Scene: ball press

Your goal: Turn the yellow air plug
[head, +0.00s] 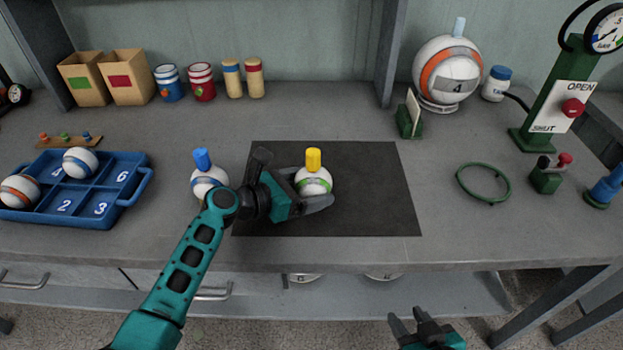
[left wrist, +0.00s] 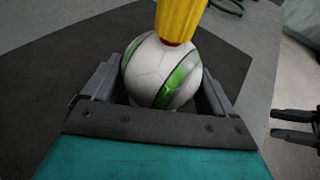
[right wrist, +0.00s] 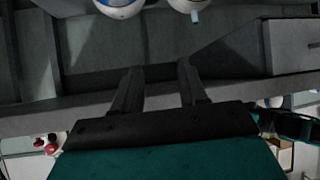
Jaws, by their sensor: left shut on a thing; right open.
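The yellow air plug (head: 313,160) stands upright on top of a white ball with green bands (head: 313,182), on the dark mat. My left gripper (head: 318,202) is shut on this ball, with its fingers on either side of it. In the left wrist view the ball (left wrist: 160,75) sits between the jaws and the yellow plug (left wrist: 180,20) rises from its top, cut off by the frame edge. My right gripper (head: 420,322) is open and empty, low in front of the bench. Its two fingers show apart in the right wrist view (right wrist: 156,85).
A white ball with a blue plug (head: 203,160) stands left of the dark mat (head: 380,190), close to my left arm. A blue tray (head: 112,207) with balls is at far left. A green ring (head: 505,185) lies right of the mat. The mat's right half is clear.

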